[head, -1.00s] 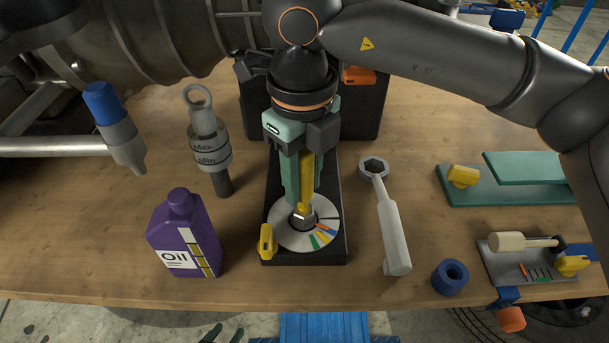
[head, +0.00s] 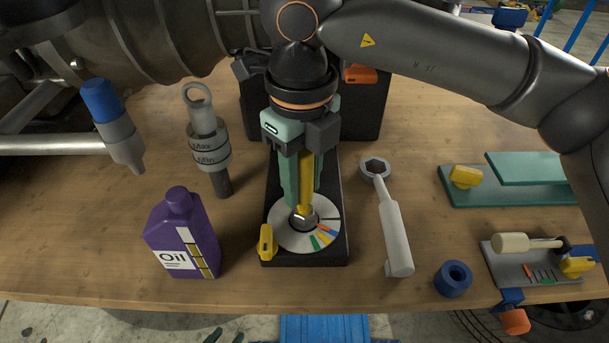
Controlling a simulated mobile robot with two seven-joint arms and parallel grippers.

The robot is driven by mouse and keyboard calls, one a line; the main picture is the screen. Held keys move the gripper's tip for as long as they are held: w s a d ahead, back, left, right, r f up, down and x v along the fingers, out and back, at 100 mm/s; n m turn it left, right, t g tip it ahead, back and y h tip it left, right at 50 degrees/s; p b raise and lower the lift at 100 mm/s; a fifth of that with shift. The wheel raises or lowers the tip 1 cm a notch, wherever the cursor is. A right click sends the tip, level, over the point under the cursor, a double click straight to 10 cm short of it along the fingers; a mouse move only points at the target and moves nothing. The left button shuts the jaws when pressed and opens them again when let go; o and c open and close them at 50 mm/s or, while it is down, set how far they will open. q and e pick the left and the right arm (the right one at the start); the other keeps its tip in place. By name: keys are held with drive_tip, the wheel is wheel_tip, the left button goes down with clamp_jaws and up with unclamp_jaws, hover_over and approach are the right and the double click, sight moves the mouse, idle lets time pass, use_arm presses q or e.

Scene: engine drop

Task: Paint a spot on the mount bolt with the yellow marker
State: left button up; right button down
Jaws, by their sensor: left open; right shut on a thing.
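My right gripper (head: 304,190) comes down from above, its teal fingers shut on the yellow marker (head: 307,170). The marker stands nearly upright, tip down. Its lower end is at the grey mount bolt (head: 303,222), at the centre of a pale round dial (head: 284,236) with coloured segments. The marker hides part of the bolt's top. I cannot tell whether the tip touches it, and no separate paint spot can be made out. The dial lies on a black base (head: 333,256). My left gripper is not in view.
A small yellow part (head: 267,242) sits at the dial's left. A purple oil bottle (head: 181,235) and a ringed grey gauge (head: 208,145) stand left. A grey wrench (head: 394,235) and blue ring (head: 453,279) lie right. A black case (head: 367,118) stands behind.

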drive_tip(key=shift+r+p, duration=2.25)
drive_tip(key=shift+r, duration=1.35)
use_arm(q)
wheel_tip(320, 180, up, 4)
drive_tip(key=shift+r, duration=0.2)
use_arm(e)
drive_tip(key=shift+f, duration=0.1)
